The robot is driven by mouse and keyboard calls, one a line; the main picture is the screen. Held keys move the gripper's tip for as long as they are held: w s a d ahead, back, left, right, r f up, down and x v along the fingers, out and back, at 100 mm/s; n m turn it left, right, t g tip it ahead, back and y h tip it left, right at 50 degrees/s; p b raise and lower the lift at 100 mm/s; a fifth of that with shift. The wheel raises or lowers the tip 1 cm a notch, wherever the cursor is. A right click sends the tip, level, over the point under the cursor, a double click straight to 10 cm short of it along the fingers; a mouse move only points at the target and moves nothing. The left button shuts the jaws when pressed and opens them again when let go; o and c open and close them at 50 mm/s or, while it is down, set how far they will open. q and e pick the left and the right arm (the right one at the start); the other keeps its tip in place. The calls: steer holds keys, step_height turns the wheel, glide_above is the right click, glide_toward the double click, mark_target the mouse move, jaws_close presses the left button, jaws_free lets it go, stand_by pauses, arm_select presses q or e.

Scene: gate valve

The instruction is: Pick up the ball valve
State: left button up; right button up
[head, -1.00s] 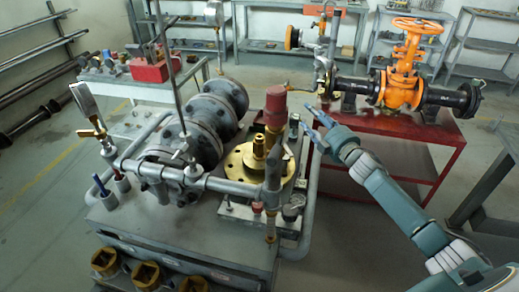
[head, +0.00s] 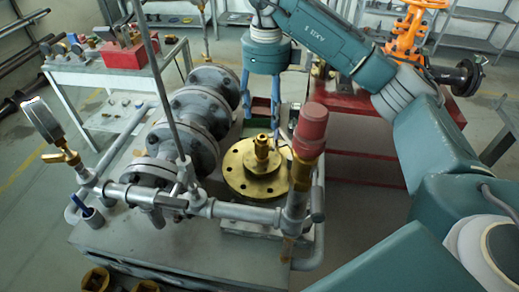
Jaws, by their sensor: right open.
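A small brass fitting (head: 262,152), which looks like the ball valve, stands upright at the centre of a round brass flange (head: 240,182) on the grey bench. My right gripper (head: 262,115) comes in from the upper right and points down. Its two blue fingers are apart and appear just above or behind the brass fitting, with nothing seen between them. I cannot tell whether a fingertip touches the fitting. My left gripper is not in view.
A red-capped upright pipe (head: 311,130) stands close to the right of the flange. Large grey flanged pipes (head: 195,115) lie to its left, with a thin vertical rod (head: 160,80) and a pressure gauge (head: 43,120). An orange gate valve (head: 408,35) is behind my right arm.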

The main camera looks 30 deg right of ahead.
glide_above(262, 137)
steer(key=s, duration=0.2)
steer(key=f, duration=0.4)
steer(key=shift+w+f, duration=0.1)
steer(key=shift+w, duration=0.15)
steer(key=shift+w+f, duration=0.1)
steer(key=shift+f, duration=0.4)
steer(key=f, duration=0.1)
steer(key=f+p, duration=0.1)
steer(key=f, duration=0.2)
steer(key=shift+w+a+f, duration=0.15)
steer(key=shift+w, duration=0.1)
steer(key=shift+f, duration=0.3)
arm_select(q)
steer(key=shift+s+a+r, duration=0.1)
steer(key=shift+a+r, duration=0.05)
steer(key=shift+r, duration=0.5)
arm_select(e)
steer(key=shift+r, duration=0.1)
jaws_close()
